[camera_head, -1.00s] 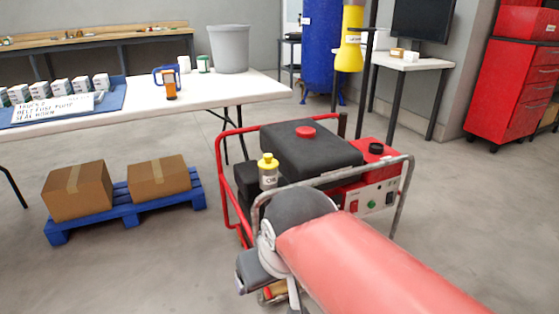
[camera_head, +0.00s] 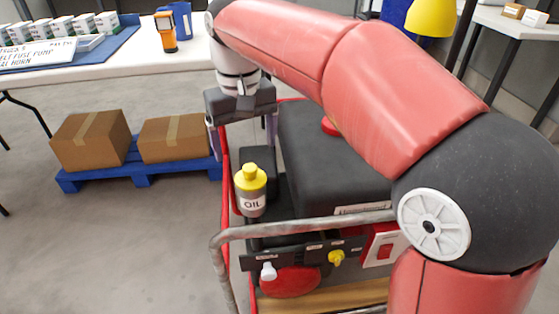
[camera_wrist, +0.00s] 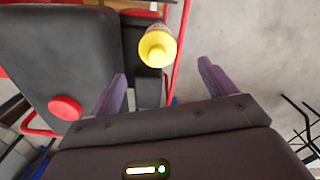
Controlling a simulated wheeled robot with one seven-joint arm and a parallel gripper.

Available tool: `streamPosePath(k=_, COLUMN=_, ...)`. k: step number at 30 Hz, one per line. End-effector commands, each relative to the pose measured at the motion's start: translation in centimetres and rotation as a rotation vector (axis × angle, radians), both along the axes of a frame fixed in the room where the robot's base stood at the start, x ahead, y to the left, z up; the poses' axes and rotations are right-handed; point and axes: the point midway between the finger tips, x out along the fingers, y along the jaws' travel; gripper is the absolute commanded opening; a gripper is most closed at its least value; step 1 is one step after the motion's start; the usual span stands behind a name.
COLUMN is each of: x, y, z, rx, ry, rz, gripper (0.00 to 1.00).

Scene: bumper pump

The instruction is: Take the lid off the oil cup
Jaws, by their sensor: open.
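The oil cup (camera_head: 252,201) stands upright on the generator's left side, a grey cylinder marked OIL. Its yellow lid (camera_head: 250,176) is on top, with a small knob. In the wrist view the yellow lid (camera_wrist: 157,46) shows from above, beyond the fingertips and roughly between their lines. My gripper (camera_head: 242,137) is above and behind the cup in the head view, pointing down, with its fingers apart and nothing between them. In the wrist view both purple fingers of my gripper (camera_wrist: 163,76) are spread wide and do not touch the lid.
The generator's metal frame rail (camera_head: 300,226) runs in front of the cup. A black tank (camera_head: 325,165) with a red cap stands right of it. Cardboard boxes (camera_head: 90,140) sit on a blue pallet (camera_head: 140,175) at left. A white table (camera_head: 130,65) is behind.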

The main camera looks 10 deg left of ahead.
Motion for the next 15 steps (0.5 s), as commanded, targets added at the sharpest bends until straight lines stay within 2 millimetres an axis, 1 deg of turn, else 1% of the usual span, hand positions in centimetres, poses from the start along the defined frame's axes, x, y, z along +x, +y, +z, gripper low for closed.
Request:
streamPosePath(k=3, x=0.0, y=0.0, z=-1.4, rx=-0.002, ry=0.003, rz=0.001, gripper=0.84)
streamPosePath(k=8, x=0.1, y=-0.2, z=-3.2, rx=-0.001, ry=0.002, rz=-0.001, gripper=0.84)
streamPosePath(k=12, x=0.3, y=-0.5, z=-5.5, rx=-0.002, ry=0.002, rz=-0.003, gripper=0.84)
streamPosePath(k=15, x=0.3, y=-0.6, z=-6.8, rx=-0.002, ry=0.001, rz=-0.002, gripper=0.84)
